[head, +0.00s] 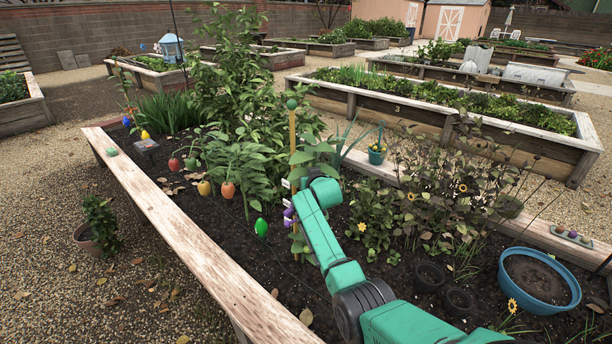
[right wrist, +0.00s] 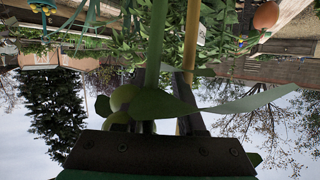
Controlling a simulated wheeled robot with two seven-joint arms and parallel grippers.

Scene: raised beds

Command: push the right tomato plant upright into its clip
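A yellow stake (head: 293,140) with a green ball on top (head: 291,104) stands upright in the bed. The leafy tomato plant (head: 322,148) is beside it, its leaves overlapping the stake. Small white pieces (head: 286,184) show at the stake; I cannot tell which is the clip. My right gripper is hidden behind its wrist in the head view. In the right wrist view the gripper (right wrist: 165,92) is open, with the green stem (right wrist: 155,45) between its fingers near the left one. The stake (right wrist: 191,40) is just right of the stem. A leaf covers part of the fingers; green tomatoes (right wrist: 122,98) hang beside them. My left gripper is not in view.
Purple fruits (head: 288,213) and a green fruit (head: 261,227) are close by my arm. Dense foliage (head: 240,165) fills the bed to the left. A blue tub (head: 506,281) and dark pots (head: 430,274) stand at right. A wooden edge (head: 190,240) borders the front.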

